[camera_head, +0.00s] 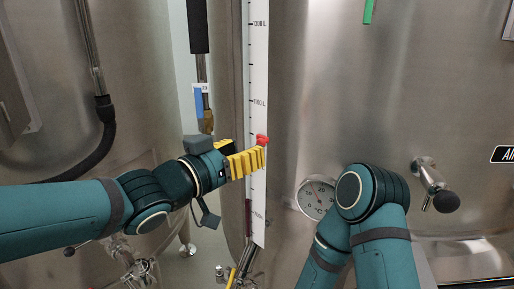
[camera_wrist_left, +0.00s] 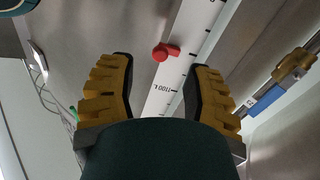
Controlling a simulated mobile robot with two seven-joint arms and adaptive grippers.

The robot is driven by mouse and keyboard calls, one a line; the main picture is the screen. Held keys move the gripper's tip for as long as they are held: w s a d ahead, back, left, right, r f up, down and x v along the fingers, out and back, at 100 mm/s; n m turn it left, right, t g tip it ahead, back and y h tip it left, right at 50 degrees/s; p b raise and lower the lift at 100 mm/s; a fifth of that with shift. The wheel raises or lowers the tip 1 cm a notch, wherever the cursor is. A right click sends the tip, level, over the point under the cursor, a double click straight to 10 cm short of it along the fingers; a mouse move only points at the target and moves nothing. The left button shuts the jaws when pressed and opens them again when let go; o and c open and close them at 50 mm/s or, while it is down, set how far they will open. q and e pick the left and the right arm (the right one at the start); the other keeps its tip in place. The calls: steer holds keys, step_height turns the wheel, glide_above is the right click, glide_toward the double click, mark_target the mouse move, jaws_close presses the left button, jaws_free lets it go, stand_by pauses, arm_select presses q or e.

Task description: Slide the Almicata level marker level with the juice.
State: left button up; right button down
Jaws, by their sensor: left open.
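The level marker (camera_head: 262,140) is a small red slider on a white upright scale (camera_head: 259,60) on the steel vat. My left gripper (camera_head: 256,160) is open, its yellow fingers just below the marker in the head view. In the left wrist view the marker (camera_wrist_left: 162,52) shows between and beyond the fingertips, not gripped; I cannot tell if they touch it. The juice (camera_head: 248,215) looks like a dark red column along the scale's left edge, its top well below the marker. My right gripper is out of sight; only that arm shows.
A round dial gauge (camera_head: 316,197) and a steel tap (camera_head: 434,185) are on the vat to the right. A black hose (camera_head: 105,120) hangs on the left vat. A cut-off black sign (camera_head: 504,154) is at the right edge. The space left of the scale holds a narrow gap between vats.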

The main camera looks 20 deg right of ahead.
mark_target(259, 144)
arm_select(q)
steer(key=shift+x, duration=2.1)
jaws_close()
